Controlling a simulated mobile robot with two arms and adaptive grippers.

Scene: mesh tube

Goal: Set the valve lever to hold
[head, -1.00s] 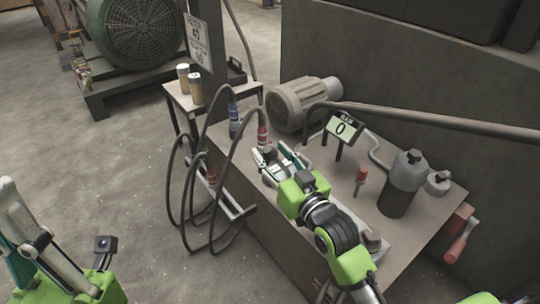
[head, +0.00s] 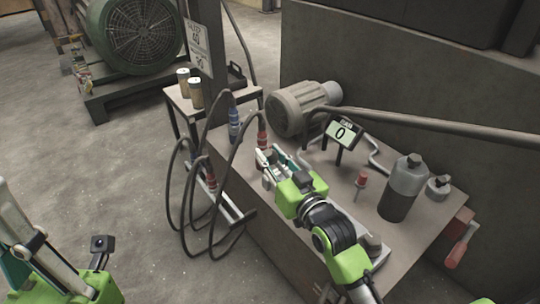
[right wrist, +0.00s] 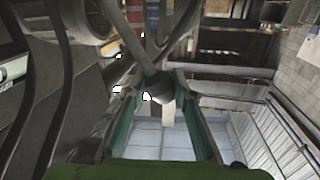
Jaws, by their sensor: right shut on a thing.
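The valve lever shows in the right wrist view as a grey rod ending in a dark round knob (right wrist: 160,87), between my right gripper's fingers (right wrist: 163,100). In the head view my right gripper (head: 277,164) is over the left part of the bench top, its fingers pointing to the back left. It is shut on the lever knob. The valve body and any position marks are hidden or too small to read. My left gripper (head: 22,248) is at the lower left edge, away from the bench and partly cut off; its opening is unclear.
The bench (head: 415,240) carries a motor (head: 302,106), a gauge display (head: 343,133) reading 0, a red-topped part (head: 361,180) and a grey cylinder (head: 403,186). Dark hoses (head: 190,215) hang at its left side. A pipe (head: 440,126) crosses above.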

